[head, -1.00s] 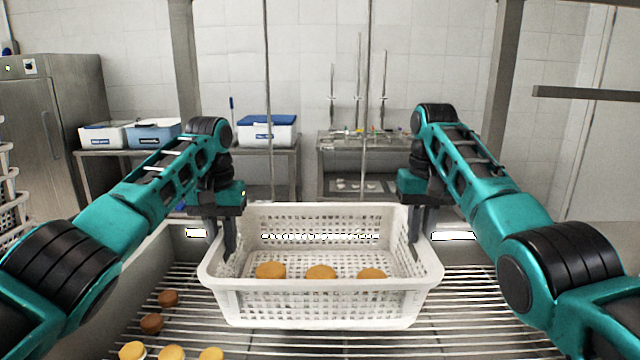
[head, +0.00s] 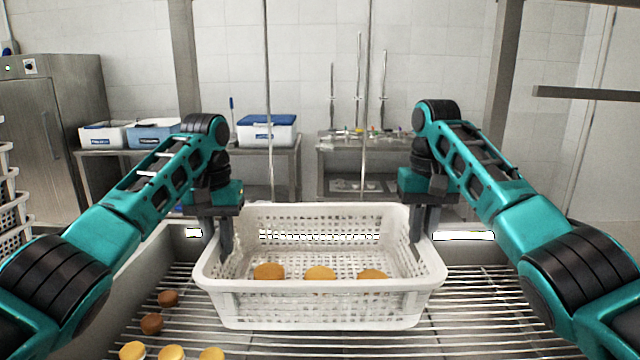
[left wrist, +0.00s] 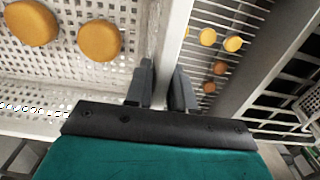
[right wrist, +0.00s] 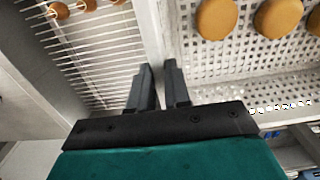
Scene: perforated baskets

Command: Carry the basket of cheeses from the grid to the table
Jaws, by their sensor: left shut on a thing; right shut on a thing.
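A white perforated basket (head: 320,310) is level at the middle of the head view, over the metal grid (head: 480,320). I cannot tell whether it touches the bars. Several round orange-brown cheeses (head: 320,272) lie inside it. My left gripper (head: 222,240) is shut on the basket's left side wall; the left wrist view shows the rim between its fingers (left wrist: 163,88). My right gripper (head: 420,225) is shut on the right side wall, and the right wrist view shows its fingers (right wrist: 161,85) on either side of that rim.
Loose yellow cheeses (head: 171,353) and brown ones (head: 152,322) lie on the grid at the front left. A back table (head: 284,153) bears white and blue boxes (head: 267,131). Another table (head: 340,142) with metal stands is beside it. Thin vertical rods rise behind the basket.

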